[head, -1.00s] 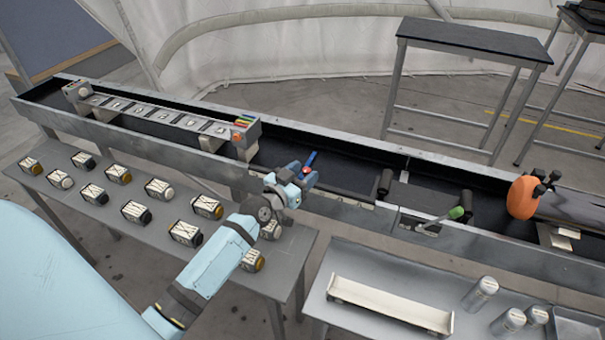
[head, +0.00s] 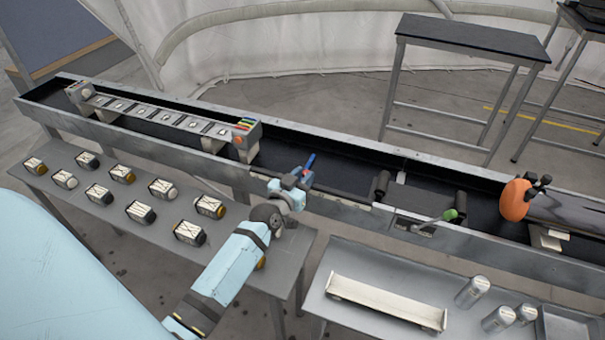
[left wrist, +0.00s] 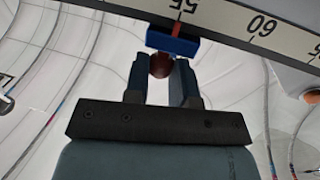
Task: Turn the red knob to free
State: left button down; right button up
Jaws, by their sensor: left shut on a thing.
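The red knob (left wrist: 161,65) shows in the left wrist view between the two fingers of my left gripper (left wrist: 161,80). My left gripper is shut on it. A blue slider block (left wrist: 172,43) sits just beyond the knob, at a white scale strip (left wrist: 230,20) with the marks 55 and 60. A thin red pointer stands at the 55 mark. In the head view my left gripper (head: 300,177) is over the black trough, with a blue piece (head: 310,160) at its tip. The knob is mostly hidden there. My right gripper is out of view.
A long black trough (head: 340,152) runs across the view. It holds a grey rack with square slots (head: 160,118), rollers and a green-tipped lever (head: 449,214). A white tray (head: 385,302) and silver cylinders (head: 474,292) are at right.

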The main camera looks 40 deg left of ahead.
pick_arm(q)
jog(key=c, duration=0.9)
grip_release()
jog(key=shift+c, duration=0.2)
jog(key=s+b, duration=0.1)
jog(key=s, duration=1.2)
jog(key=shift+s+d, duration=0.35)
jog(key=shift+s, duration=0.05)
